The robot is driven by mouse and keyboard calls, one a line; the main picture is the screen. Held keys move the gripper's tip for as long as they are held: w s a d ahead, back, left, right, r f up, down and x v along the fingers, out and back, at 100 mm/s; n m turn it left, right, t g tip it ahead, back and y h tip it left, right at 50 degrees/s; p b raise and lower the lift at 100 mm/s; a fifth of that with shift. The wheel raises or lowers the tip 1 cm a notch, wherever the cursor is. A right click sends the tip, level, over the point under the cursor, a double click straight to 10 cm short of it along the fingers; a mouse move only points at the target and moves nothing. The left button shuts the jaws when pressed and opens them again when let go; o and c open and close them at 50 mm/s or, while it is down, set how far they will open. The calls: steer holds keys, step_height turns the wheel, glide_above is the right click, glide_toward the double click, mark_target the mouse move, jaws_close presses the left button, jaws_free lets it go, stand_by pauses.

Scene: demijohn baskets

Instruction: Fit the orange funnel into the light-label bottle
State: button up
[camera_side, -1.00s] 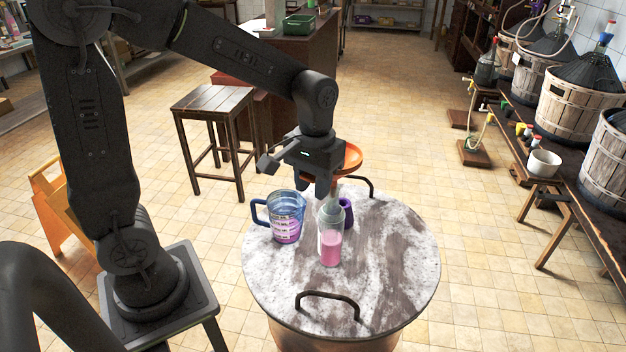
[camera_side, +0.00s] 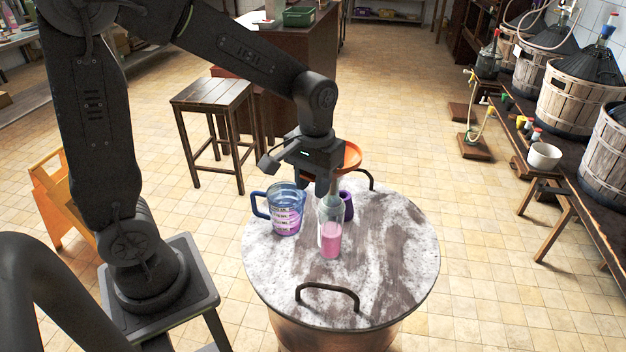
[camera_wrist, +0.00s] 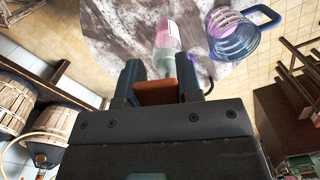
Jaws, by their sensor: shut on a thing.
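My gripper is shut on the funnel; in the wrist view an orange part (camera_wrist: 157,92) shows between the fingers. The clear bottle (camera_side: 330,232) with pink liquid stands upright on the round table, right below my gripper; it also shows in the wrist view (camera_wrist: 167,40), with a pale label. The gripper overlaps the bottle's neck, so I cannot tell whether the funnel's spout is inside it.
A blue measuring jug (camera_side: 286,210) with purple liquid stands left of the bottle. A dark purple object (camera_side: 346,205) stands close behind the bottle. The round table (camera_side: 395,250) has two raised handles, front (camera_side: 328,290) and back. Its right side is clear.

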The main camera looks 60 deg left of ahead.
steer(key=o, duration=1)
steer(key=shift+r, duration=0.15)
step_height(320, 180, up, 14)
steer(key=shift+w+a+f, duration=0.15)
steer(key=shift+w+f, duration=0.05)
steer(key=shift+w, duration=0.05)
